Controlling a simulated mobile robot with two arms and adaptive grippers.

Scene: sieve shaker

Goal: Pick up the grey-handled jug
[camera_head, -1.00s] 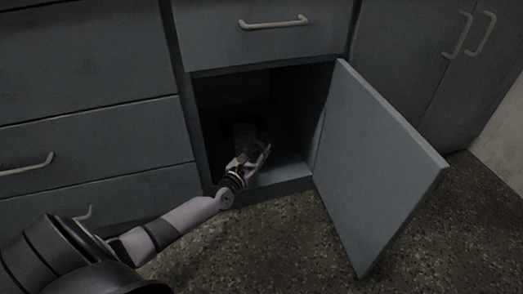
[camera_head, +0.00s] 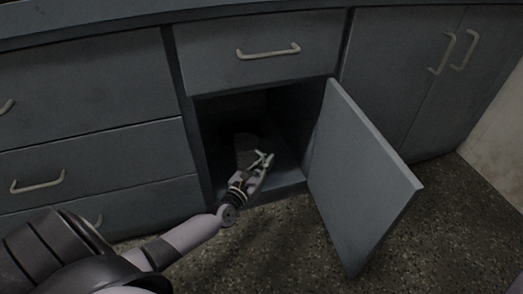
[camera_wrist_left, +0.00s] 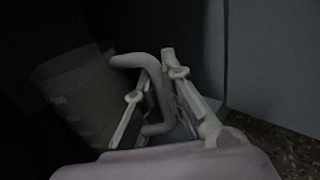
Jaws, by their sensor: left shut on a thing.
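The jug (camera_wrist_left: 82,95) is a dim, translucent vessel at the left of the left wrist view. Its grey handle (camera_wrist_left: 150,64) is a bent bar that comes out toward the gripper. My left gripper (camera_wrist_left: 157,88) has its two fingers shut on this handle. In the head view my left gripper (camera_head: 262,161) is at the front of the open cabinet, with the jug (camera_head: 246,148) faint just behind it. Darkness hides much of the jug, and I cannot tell whether its base touches the cabinet floor. My right gripper is not in view.
The cabinet's dark opening has a side wall on each side and a drawer (camera_head: 262,56) above. Its door (camera_head: 362,180) stands open to the right of my arm. Closed drawers (camera_head: 95,160) are at left. Speckled floor (camera_head: 285,250) lies clear in front.

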